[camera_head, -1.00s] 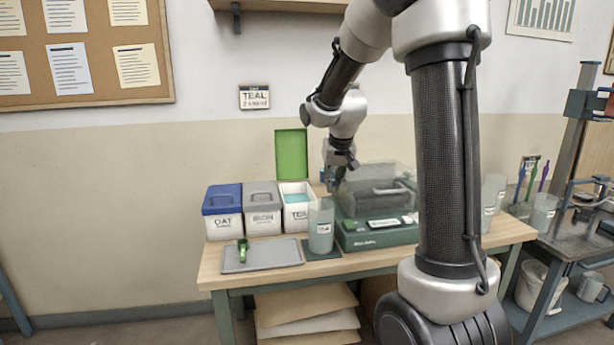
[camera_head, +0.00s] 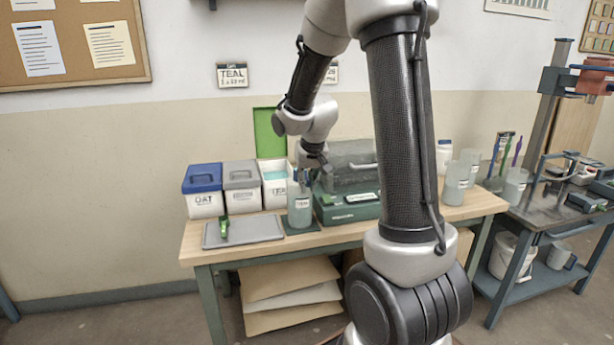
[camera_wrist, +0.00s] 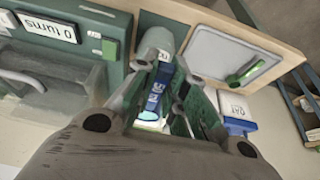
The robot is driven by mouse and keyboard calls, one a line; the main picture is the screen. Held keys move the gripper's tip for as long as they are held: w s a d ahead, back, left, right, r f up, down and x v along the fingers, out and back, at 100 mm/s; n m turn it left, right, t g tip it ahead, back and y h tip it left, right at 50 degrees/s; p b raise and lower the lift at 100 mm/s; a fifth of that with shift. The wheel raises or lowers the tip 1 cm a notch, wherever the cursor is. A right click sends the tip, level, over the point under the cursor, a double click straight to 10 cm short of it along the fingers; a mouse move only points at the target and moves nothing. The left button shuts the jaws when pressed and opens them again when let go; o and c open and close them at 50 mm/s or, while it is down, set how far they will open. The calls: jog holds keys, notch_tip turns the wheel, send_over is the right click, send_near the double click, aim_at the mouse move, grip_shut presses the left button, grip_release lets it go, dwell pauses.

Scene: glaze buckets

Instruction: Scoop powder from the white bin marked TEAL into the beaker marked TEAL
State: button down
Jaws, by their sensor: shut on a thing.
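The white bin (camera_head: 275,190) stands at the right of the bin row. Its green lid (camera_head: 269,133) is raised and teal powder (camera_head: 275,174) shows inside. The beaker (camera_head: 300,210) with a TEAL label stands on a dark mat (camera_head: 303,229) in front of and right of the bin; how full it is I cannot tell. My gripper (camera_head: 307,180) is above the beaker's rim, shut on a blue tool (camera_wrist: 154,92). The beaker also shows beyond the fingers in the wrist view (camera_wrist: 159,42).
The OAT bin with blue lid (camera_head: 204,192) and a grey-lidded bin (camera_head: 242,189) are closed at left. A grey tray (camera_head: 257,229) holds a green scoop (camera_head: 223,226). A green-based box with a clear cover (camera_head: 350,207) stands close right of the beaker. A side cart (camera_head: 545,197) is at right.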

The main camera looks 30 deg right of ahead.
jog(key=shift+w+d+r+g, duration=0.1)
jog(key=shift+w+r+g, duration=0.2)
jog(key=shift+r+g, duration=0.15)
jog(key=shift+w+d+r+g+y, duration=0.1)
jog(key=shift+w+r+g+y, duration=0.15)
jog(key=shift+r+g, duration=0.6)
jog(key=shift+w+r+g+y, duration=0.15)
jog(key=shift+r+g+y, duration=0.2)
jog(key=shift+r+g, duration=0.45)
jog(key=shift+w+d+r+g+y, duration=0.1)
jog(key=shift+w+r+g+y, duration=0.15)
jog(key=shift+r+g, duration=0.6)
jog(key=shift+f+g, duration=0.2)
jog(key=shift+g, duration=0.15)
jog(key=shift+s+a, duration=0.1)
jog(key=shift+s, duration=0.05)
jog(key=shift+s+a, duration=0.1)
jog(key=shift+s, duration=0.25)
jog(key=shift+w+d+r+g+y, duration=0.2)
jog(key=shift+w+r+g+y, duration=0.1)
jog(key=shift+w+r+g, duration=0.45)
jog(key=shift+w+d+r+g+y, duration=0.15)
jog(key=shift+w+r+g+y, duration=0.2)
jog(key=shift+g, duration=0.6)
dwell(0.5)
